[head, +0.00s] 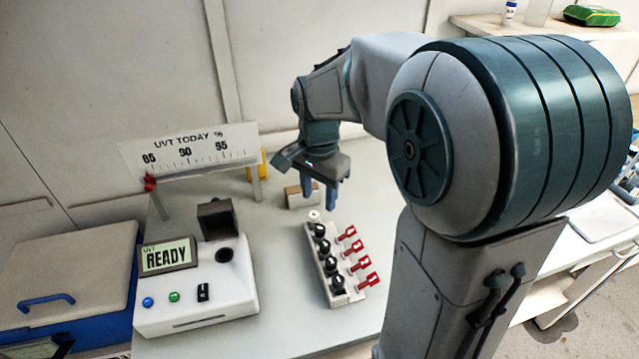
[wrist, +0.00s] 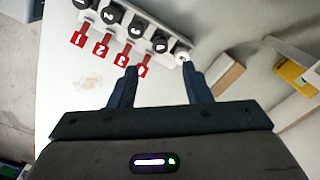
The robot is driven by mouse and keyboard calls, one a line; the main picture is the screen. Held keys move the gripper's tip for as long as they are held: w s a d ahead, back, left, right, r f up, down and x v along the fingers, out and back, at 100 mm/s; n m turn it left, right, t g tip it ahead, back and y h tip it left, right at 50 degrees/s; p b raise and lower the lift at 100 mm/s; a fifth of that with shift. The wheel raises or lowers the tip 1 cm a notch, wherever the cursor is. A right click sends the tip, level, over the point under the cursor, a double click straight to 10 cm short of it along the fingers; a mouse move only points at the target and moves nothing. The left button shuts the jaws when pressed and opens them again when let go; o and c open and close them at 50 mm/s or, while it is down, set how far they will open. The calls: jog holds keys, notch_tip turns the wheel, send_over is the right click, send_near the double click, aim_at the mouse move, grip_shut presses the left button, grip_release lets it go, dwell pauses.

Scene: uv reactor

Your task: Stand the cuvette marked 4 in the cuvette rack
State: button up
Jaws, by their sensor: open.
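The cuvette rack (head: 346,300) is a pale strip on the bench, holding several black-capped cuvettes in a row and one white-capped one (head: 314,216) at its far end. Red numbered tags stick out along its right side. In the wrist view tag 4 (wrist: 142,70) lies beside the black-capped cuvette (wrist: 159,42) next to the white cap; this cuvette appears to stand in the rack (head: 319,230). My gripper (head: 319,200) is open and empty, above the bench near the rack's far end.
A reader reading READY (head: 195,300) stands left of the rack, with a dark raised lid (head: 216,219) and a round opening (head: 224,255). A UVT scale board (head: 190,148) stands behind it. A small tan block (head: 300,197) lies close to my gripper. Bench right of the tags is clear.

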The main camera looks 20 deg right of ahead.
jog(key=s+r+n+t, duration=0.1)
jog(key=s+n+t, duration=0.2)
jog(key=s+n, duration=0.8)
jog(key=s, duration=0.3)
jog(key=shift+s+d+r, duration=0.15)
jog(key=shift+s, duration=0.05)
dwell(0.9)
